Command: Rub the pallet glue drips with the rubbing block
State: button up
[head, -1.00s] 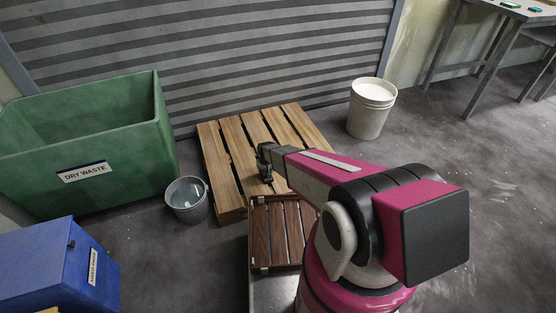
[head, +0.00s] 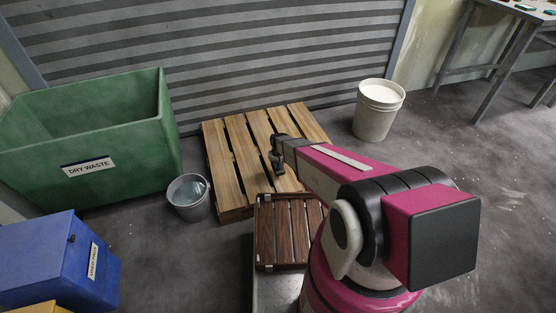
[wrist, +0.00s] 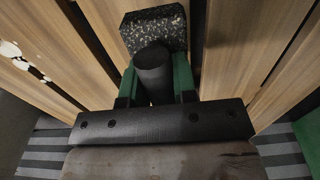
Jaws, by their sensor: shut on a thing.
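The wooden pallet (head: 232,150) lies on the floor before the shutter. My gripper (head: 277,163) is over its middle at the end of the magenta arm. In the wrist view, my gripper (wrist: 156,88) has green fingers shut on the dark round handle of the rubbing block (wrist: 155,24). The block is speckled black and grey and sits beyond the fingers, over the pallet slats. I cannot tell whether it touches the wood. Pale glue drips (wrist: 12,50) show on the slat at the left of the wrist view, apart from the block. The block's underside is hidden.
A grey pail (head: 188,198) stands left of the pallet, near the green dry waste bin (head: 90,165) and a blue bin (head: 45,265). A white bucket (head: 376,110) stands to the right. A brown slatted tray (head: 287,232) is nearer me. Floor at right is clear.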

jog(key=shift+r, duration=1.85)
